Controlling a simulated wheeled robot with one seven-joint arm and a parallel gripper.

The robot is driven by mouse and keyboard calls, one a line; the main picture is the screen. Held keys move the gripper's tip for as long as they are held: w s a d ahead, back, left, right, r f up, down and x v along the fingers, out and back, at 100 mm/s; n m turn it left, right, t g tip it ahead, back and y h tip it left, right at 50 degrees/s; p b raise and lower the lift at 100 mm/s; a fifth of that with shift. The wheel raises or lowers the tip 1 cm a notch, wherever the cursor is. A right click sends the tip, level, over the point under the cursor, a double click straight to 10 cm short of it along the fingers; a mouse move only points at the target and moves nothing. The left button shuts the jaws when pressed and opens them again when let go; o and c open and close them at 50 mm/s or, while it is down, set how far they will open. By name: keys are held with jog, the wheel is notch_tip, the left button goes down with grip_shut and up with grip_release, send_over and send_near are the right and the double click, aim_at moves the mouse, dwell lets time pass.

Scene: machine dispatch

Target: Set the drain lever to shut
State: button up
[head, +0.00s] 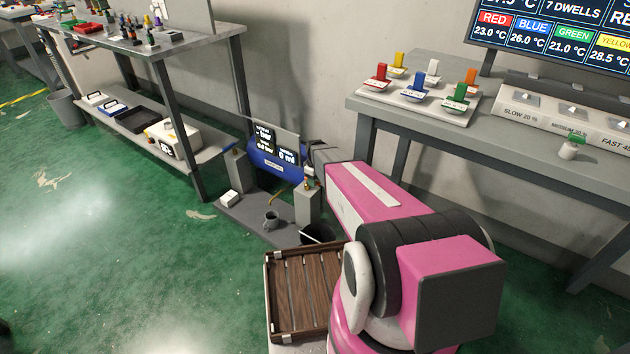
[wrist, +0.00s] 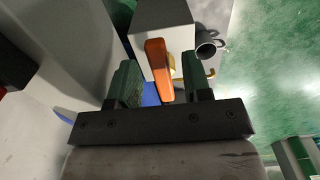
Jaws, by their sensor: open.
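The orange lever (wrist: 157,68), which I take to be the drain lever, shows in the wrist view in front of a pale grey block (wrist: 162,18). My gripper (wrist: 162,84) is open, with one green-padded finger on each side of the lever. I cannot tell if either finger touches it. In the head view my arm reaches to a grey post (head: 308,206) beside the blue tank (head: 263,157). The fingers are not clear there. A small display (head: 275,143) stands at the tank; its text is only partly legible.
A grey mug (head: 271,219) stands on the low grey base by the posts, and also shows in the wrist view (wrist: 207,44). A wooden slatted tray (head: 305,298) is close in front. Workbenches stand left and right (head: 445,118). Open green floor lies left.

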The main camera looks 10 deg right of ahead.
grip_shut()
